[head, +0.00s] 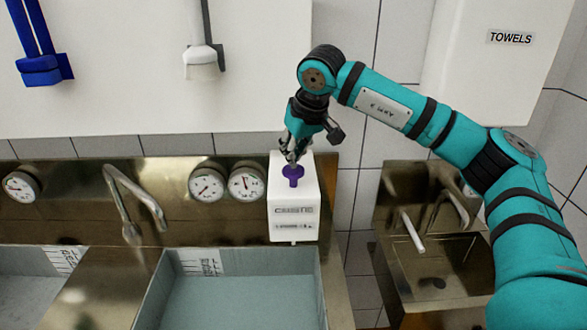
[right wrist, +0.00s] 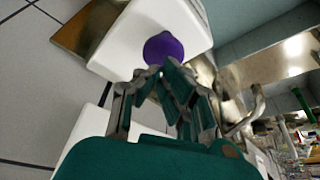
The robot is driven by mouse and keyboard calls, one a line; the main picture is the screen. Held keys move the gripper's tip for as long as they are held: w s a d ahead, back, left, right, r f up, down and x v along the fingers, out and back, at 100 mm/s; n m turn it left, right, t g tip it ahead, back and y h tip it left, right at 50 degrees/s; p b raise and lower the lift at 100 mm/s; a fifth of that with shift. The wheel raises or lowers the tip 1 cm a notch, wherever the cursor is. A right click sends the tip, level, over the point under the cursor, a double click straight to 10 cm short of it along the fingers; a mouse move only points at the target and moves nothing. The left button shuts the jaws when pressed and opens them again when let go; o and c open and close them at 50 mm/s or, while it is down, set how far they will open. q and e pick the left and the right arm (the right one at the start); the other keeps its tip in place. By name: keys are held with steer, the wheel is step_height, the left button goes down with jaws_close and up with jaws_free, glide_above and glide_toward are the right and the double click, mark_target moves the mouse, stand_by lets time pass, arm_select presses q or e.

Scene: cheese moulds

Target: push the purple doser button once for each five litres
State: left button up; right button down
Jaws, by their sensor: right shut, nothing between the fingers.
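The white doser (head: 293,222) stands upright at the right end of the metal back panel, with the purple button (head: 292,172) on its upper part. My right gripper (head: 291,158) is shut and empty, with its fingertips right at the button. In the right wrist view the fingers (right wrist: 165,76) point at the purple button (right wrist: 163,46) on the white doser (right wrist: 140,22). I cannot tell whether they touch it or whether it is pressed in. Below the doser is a vat (head: 322,285) with a scale label (head: 200,262) on its back wall. My left gripper is out of view.
A bent metal tap (head: 135,205) and round gauges (head: 246,182) are left of the doser. A second vat (head: 30,262) is at the far left. A small sink (head: 435,258) is at the right, under a towel box (head: 495,80). Blue (head: 42,70) and white (head: 201,62) tools hang above.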

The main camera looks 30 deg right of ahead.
mark_target(294, 170)
steer(key=shift+f+b, duration=1.25)
steer(key=shift+f, duration=0.8)
steer(key=shift+r, duration=0.1)
steer(key=shift+r+p, duration=2.8)
steer(key=shift+r, duration=0.8)
